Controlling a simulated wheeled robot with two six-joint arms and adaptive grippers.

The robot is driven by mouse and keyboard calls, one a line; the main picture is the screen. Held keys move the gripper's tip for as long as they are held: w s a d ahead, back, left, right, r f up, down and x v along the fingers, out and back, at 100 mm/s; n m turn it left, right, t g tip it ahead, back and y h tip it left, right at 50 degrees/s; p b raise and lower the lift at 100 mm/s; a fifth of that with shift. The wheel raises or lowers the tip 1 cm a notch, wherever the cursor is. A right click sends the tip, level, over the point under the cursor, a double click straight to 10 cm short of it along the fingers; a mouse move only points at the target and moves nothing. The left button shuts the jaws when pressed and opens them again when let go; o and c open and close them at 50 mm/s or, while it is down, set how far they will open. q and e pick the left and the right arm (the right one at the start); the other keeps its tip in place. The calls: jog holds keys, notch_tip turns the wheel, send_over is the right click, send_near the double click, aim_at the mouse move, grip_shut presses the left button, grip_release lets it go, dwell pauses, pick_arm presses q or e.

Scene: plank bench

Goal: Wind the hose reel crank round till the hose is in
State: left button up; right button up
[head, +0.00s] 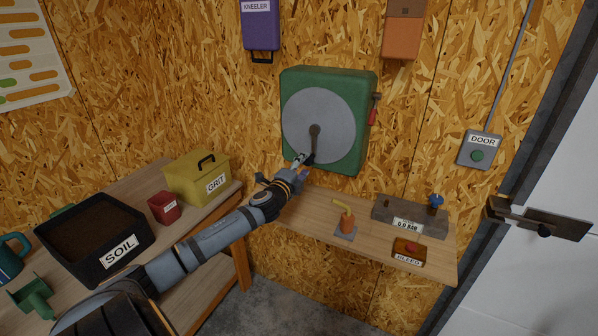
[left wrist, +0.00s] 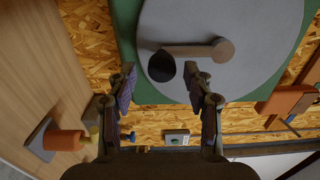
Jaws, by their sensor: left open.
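The hose reel is a green box (head: 364,90) on the wall with a grey disc (head: 325,105) on its front. A brown crank arm (head: 315,138) runs from the disc's middle downwards, slightly left. In the left wrist view the crank arm (left wrist: 190,51) ends in a black knob (left wrist: 161,66). My left gripper (head: 303,160) is open at the crank's lower end and partly hides the knob in the head view. In the left wrist view its fingertips (left wrist: 162,82) stand apart on either side of the knob; contact cannot be told. My right gripper is not in view.
A red piece (head: 373,116) sticks out at the reel's right side. Below, a small shelf (head: 310,220) holds an orange item (head: 347,222), a grey counter box (head: 400,217) and a BLEED box (head: 409,250). A bench at left holds a yellow GRIT box (head: 190,180) and SOIL tray (head: 80,275).

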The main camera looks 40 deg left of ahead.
pick_arm(q)
jog(key=shift+v, duration=2.4)
